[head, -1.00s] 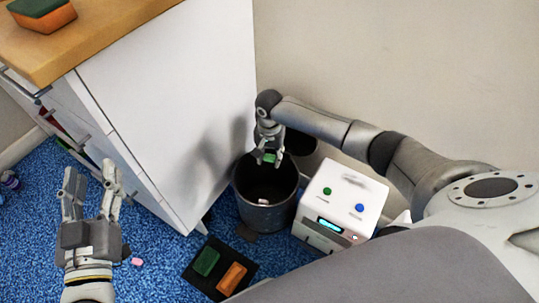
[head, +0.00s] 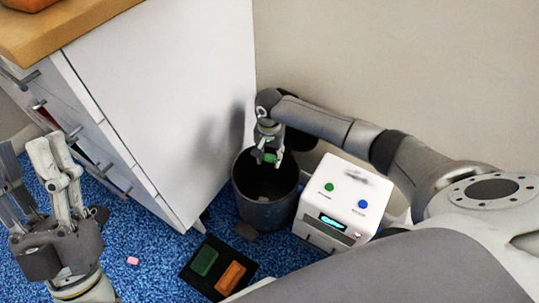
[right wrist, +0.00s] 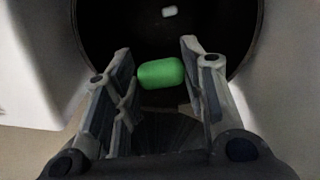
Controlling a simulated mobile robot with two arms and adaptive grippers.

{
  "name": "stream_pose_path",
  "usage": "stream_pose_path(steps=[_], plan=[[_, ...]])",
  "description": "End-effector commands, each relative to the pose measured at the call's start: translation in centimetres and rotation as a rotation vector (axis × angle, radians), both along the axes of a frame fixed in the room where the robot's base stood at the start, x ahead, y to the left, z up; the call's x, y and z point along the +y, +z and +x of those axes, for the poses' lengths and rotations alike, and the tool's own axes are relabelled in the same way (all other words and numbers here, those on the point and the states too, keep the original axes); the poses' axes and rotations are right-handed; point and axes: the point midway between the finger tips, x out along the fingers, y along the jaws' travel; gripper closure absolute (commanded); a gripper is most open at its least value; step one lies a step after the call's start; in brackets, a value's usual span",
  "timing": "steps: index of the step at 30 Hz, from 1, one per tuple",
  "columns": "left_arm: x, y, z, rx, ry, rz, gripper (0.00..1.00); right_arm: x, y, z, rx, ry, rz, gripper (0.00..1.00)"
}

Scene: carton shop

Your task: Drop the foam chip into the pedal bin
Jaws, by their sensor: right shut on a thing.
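The green foam chip (head: 270,158) is held between the fingers of my right gripper (head: 267,157), above the open mouth of the dark pedal bin (head: 267,214). In the right wrist view the chip (right wrist: 161,74) lies crosswise between the two fingers, with the bin's dark opening beyond it. A small pale piece (right wrist: 169,12) lies inside the bin. My left gripper (head: 32,165) is at the far left with its fingers apart, holding nothing visible.
A white box (head: 342,190) with green and blue buttons stands right of the bin. A dark mat (head: 219,267) with green and orange blocks lies in front. A white cabinet (head: 160,110) is at left. A pink piece (head: 133,261) lies on the blue carpet.

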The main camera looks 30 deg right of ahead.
Motion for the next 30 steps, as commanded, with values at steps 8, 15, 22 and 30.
stream_pose_path(steps=[8,15,22,30], plan=[[0.3,0.8,-1.5,-0.091,-0.004,-0.028,0.53,0.0,-0.3,0.0,0.000,0.000,0.000,0.67],[0.3,0.9,-1.6,-0.097,-0.005,-0.029,0.53,0.0,-0.3,0.0,-0.001,0.000,-0.001,0.67],[0.3,0.9,-1.6,-0.096,-0.005,-0.029,0.53,0.0,-0.3,0.0,-0.001,0.000,-0.001,0.36],[0.3,0.9,-1.6,-0.095,-0.005,-0.029,0.53,0.0,-0.3,0.0,-0.001,0.000,-0.001,0.36]])
